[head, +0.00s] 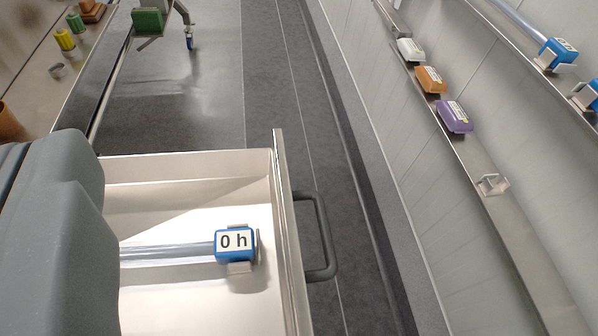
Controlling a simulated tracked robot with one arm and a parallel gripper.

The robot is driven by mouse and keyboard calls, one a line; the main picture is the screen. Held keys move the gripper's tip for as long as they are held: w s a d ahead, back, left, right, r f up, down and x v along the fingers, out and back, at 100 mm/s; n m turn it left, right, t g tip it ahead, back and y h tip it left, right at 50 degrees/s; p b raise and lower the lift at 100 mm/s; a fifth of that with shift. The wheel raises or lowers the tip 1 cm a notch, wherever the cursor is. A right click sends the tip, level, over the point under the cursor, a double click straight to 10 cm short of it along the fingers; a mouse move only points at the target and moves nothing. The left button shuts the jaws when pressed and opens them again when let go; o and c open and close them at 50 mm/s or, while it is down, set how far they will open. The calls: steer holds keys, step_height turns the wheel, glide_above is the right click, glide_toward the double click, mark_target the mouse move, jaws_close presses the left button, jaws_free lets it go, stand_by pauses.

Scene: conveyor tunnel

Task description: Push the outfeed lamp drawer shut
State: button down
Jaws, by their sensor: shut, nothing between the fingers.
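The lamp drawer (190,166) stands open in the head view, at the lower left and centre. It is a pale metal tray with a dark bar handle (322,240) on the outer face of its front panel (290,235), which is towards the right. Inside lies a lamp tube with a blue end cap marked "0 h" (234,243), seated in a small metal clip. A grey rounded part of my own body covers the drawer's left side, so its inner end is hidden. My gripper's fingers are not in view, and nothing is seen touching the handle or front panel.
Grey floor (290,90) lies clear beyond the drawer and to its right. On the right wall, a narrow shelf (520,240) holds white, orange and purple blocks (455,116). A higher rail holds blue-capped tubes (558,52). A bench with small yellow and green items (65,39) stands upper left.

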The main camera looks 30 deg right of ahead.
steer(key=w+d+f+g+y+p, duration=0.1)
steer(key=w+d+f+g+p, duration=0.2)
steer(key=w+d+f+p, duration=0.25)
steer(key=w+d+f+g+y+p, duration=0.1)
steer(key=w+d+f+g+p, duration=0.15)
steer(key=w+d+p, duration=0.4)
steer(key=d+f+m+g+y+p, duration=0.2)
steer(key=d+f+g+p, duration=0.35)
steer(key=d+f, duration=0.85)
steer(key=w+a+f+t, duration=0.2)
steer(key=w+a+f, duration=0.3)
steer(key=a+f, duration=0.2)
steer(key=shift+w+a+f, duration=0.2)
steer(key=shift+a+f, duration=0.2)
steer(key=shift+f, duration=0.4)
steer(key=shift+a, duration=0.1)
